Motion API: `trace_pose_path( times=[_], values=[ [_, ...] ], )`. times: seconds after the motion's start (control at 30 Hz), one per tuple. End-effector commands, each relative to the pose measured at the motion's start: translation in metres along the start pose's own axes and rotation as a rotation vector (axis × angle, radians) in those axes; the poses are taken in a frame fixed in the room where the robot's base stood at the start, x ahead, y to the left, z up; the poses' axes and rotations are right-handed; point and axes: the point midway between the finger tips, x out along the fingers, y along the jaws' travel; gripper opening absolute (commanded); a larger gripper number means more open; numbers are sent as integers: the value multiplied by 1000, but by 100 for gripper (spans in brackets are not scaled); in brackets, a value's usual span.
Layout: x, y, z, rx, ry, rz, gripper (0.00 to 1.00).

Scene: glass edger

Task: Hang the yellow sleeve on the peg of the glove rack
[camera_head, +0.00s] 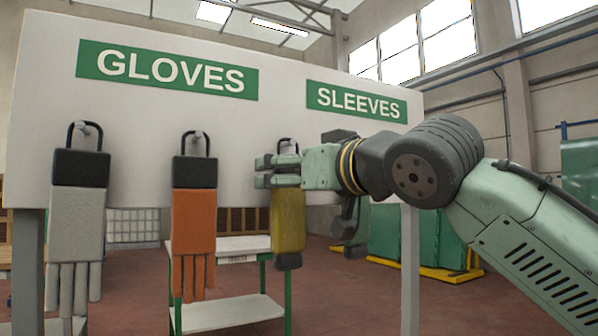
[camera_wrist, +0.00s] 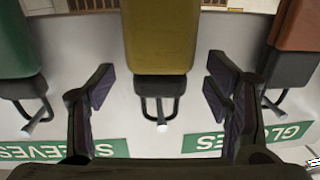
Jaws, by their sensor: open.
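The yellow sleeve (camera_head: 288,222) hangs upright at the white board of the glove rack (camera_head: 280,60), right of the orange glove. In the wrist view, which is upside down, the yellow sleeve (camera_wrist: 160,35) has a black cuff and a black loop. The peg (camera_wrist: 161,124) shows inside the loop, and the loop appears to be around it. My gripper (camera_head: 264,172) is in front of the cuff and hides it in the head view. In the wrist view my gripper (camera_wrist: 160,95) is open, with one finger on each side of the cuff and loop, apart from them.
A grey glove (camera_head: 75,220) and an orange glove (camera_head: 194,235) hang on pegs to the left. A green sleeve (camera_wrist: 18,50) hangs on the other side, close to one finger in the wrist view. A low table (camera_head: 225,313) stands behind the rack.

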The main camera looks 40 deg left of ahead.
Motion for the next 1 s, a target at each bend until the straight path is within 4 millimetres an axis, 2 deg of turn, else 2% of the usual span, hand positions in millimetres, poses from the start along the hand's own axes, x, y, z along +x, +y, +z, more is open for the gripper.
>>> trace_pose_path(
  times=[0.13, 0.9, 1.0],
  values=[
    [0, 0, 0, 0, 0, 0, 72],
    [0, 0, 0, 0, 0, 0, 20],
    [0, 0, -1, 0, 0, 0, 20]
  ],
)
